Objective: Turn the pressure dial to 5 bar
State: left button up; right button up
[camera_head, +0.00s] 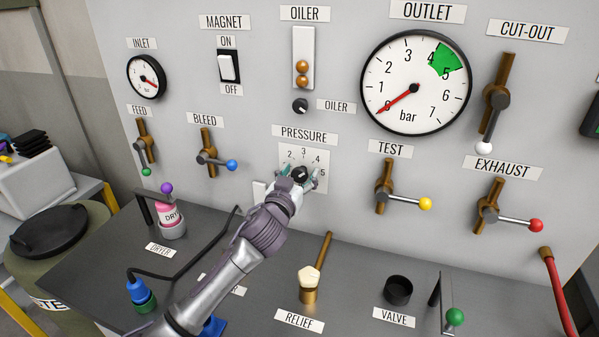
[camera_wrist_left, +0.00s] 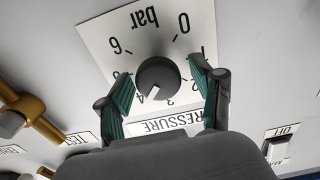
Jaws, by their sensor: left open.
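The pressure dial is a dark round knob (camera_head: 300,174) on a white scale plate (camera_head: 319,187) under the PRESSURE label. In the left wrist view the knob (camera_wrist_left: 158,78) shows upside down, its white mark pointing at about 4, between 3 and 4. My left gripper (camera_head: 298,178) is at the dial, seen from behind in the head view. In the left wrist view its two teal-padded fingers (camera_wrist_left: 162,78) are open on either side of the knob, with a visible gap at each side. The right gripper is not in view.
The outlet gauge (camera_head: 415,83) has its red needle at about 0 and a green band around 4 to 5. The bleed lever (camera_head: 213,160) is left of the dial, the test lever (camera_head: 405,198) right. The relief handle (camera_head: 309,280) stands below on the bench.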

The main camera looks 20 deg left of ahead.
pick_arm(q)
jog(key=c, duration=1.1)
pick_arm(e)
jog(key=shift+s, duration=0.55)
pick_arm(q)
jog(key=shift+m, duration=0.3)
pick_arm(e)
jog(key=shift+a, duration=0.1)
pick_arm(q)
jog(key=m+p, duration=0.1)
jog(key=m, duration=0.2)
jog(key=shift+d, duration=0.1)
jog(key=m+p, duration=0.1)
jog(key=m, duration=0.4)
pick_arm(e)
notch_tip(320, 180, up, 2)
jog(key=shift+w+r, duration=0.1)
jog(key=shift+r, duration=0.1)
pick_arm(q)
jog(key=o, duration=1.1)
